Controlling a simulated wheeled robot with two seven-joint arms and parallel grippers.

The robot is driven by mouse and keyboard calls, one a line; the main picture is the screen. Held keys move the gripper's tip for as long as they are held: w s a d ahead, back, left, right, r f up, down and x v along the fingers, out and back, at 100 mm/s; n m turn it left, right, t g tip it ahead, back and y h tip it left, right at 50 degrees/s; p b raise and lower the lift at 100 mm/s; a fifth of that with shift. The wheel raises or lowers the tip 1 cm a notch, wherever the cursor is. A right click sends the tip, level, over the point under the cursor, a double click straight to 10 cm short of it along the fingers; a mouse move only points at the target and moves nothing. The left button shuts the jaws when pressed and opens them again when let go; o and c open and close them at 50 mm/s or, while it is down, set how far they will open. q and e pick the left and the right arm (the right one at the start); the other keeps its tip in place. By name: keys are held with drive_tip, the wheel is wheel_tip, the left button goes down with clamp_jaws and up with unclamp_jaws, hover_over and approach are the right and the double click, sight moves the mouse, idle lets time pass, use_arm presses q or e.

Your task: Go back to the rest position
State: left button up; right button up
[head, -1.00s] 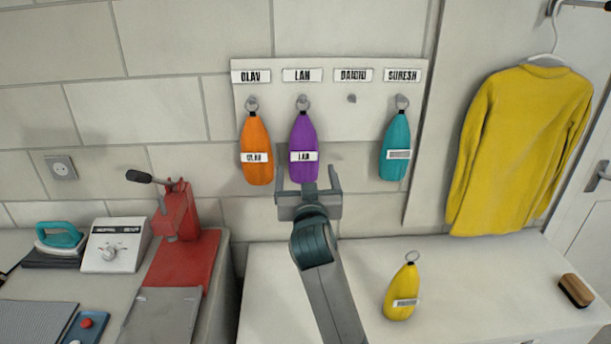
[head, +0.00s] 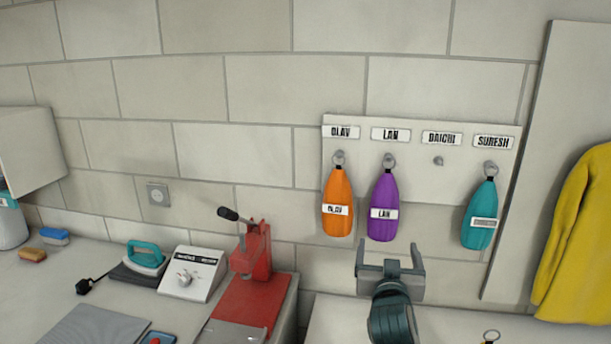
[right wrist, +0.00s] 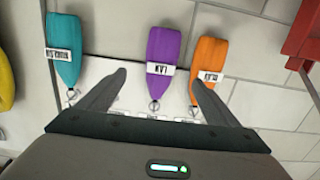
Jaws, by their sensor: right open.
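My right gripper (head: 389,250) is open and empty in the head view, just below the purple float (head: 382,205). The purple float hangs by its ring from a peg under the LAN label, with a LAN tag on it. In the right wrist view the open fingers (right wrist: 156,80) appear to either side of the purple float (right wrist: 164,45), with nothing gripped. An orange float (head: 338,200) hangs under OLAV and a teal float (head: 481,212) under SURESH. The peg under DAICHI (head: 438,161) is bare. My left gripper does not show.
The pegboard (head: 455,185) is on the tiled wall. A yellow sweater (head: 580,240) hangs at right. At lower left stand a red press (head: 250,300), a white control box (head: 192,273) and a teal iron (head: 147,256). A key ring (head: 490,338) shows at the bottom edge.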

drive_tip(key=s+d+f+n+g+y, duration=0.1)
drive_tip(key=s+f+g, duration=0.2)
drive_tip(key=s+f, duration=0.7)
drive_tip(key=s+d+f+n+g+y, duration=0.1)
drive_tip(key=s+f+g+y, duration=0.15)
drive_tip(key=s+f, duration=0.8)
drive_tip(key=s+a+f+n+g, duration=0.1)
drive_tip(key=s+f+g, duration=0.25)
drive_tip(key=s, duration=0.55)
drive_tip(key=s+f+n+g+y, duration=0.1)
drive_tip(key=s+f+g, duration=0.1)
drive_tip(key=s+f, duration=0.45)
drive_tip(key=s+a+f+n+g, duration=0.1)
drive_tip(key=s+f+g, duration=0.15)
drive_tip(key=s, duration=0.75)
wheel_tip(320, 180, down, 34)
drive_tip(key=s+g+b, duration=0.1)
drive_tip(key=s+b, duration=0.1)
drive_tip(key=b, duration=0.1)
drive_tip(key=s+d+f+g+b, duration=0.1)
drive_tip(key=s+d+f+b, duration=0.2)
drive_tip(key=s+f, duration=1.5)
drive_tip(key=shift+f, duration=0.45)
